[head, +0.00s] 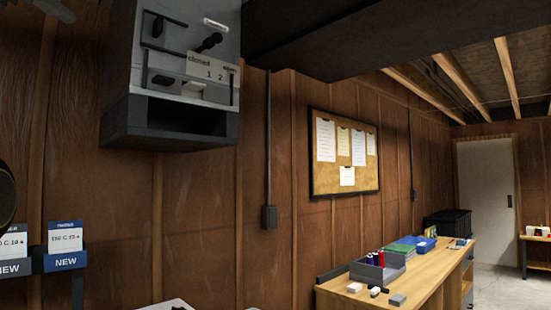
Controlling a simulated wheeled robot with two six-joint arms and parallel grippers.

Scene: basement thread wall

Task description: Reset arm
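Neither of my grippers shows in the head view. A pale rounded shape with a dark spot (173,304) just enters at the bottom edge; I cannot tell what it is. A dark rounded shape (5,195) is cut off at the left edge, also unclear. A grey wall unit (120,70) hangs at the upper left.
A wooden workbench (425,280) at the right holds a grey bin (378,272) with spools, small blocks and a black crate (447,222). A corkboard (327,182) hangs on the panelled wall. Label cards (65,238) are at the left. Floor shows near the door (487,190).

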